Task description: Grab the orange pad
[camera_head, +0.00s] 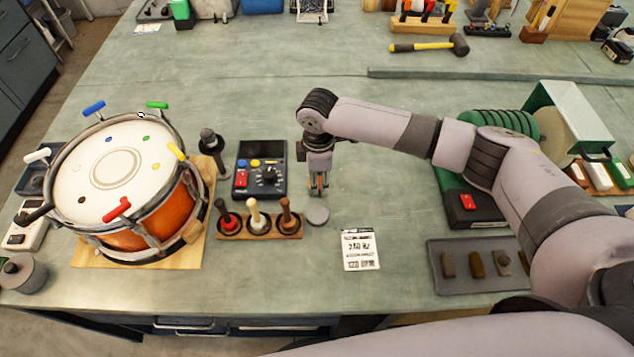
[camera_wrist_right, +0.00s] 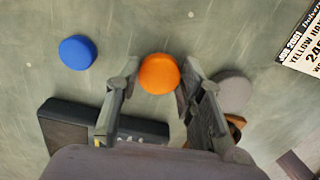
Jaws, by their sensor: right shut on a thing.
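The orange pad (camera_wrist_right: 158,73) is a small round disc between the fingertips of my right gripper (camera_wrist_right: 157,78) in the right wrist view. The gripper is shut on it, with a finger on each side. In the head view my right gripper (camera_head: 318,188) points down over the middle of the bench, and its fingers mostly hide the pad. I cannot tell whether the pad is lifted off the bench. My left gripper is not in view.
A grey disc (camera_head: 318,214) lies close to the gripper, and a blue disc (camera_wrist_right: 77,52) lies beside it. The control box (camera_head: 261,170), peg rack (camera_head: 259,226) and drum (camera_head: 115,180) stand left. A printed card (camera_head: 360,250) lies in front.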

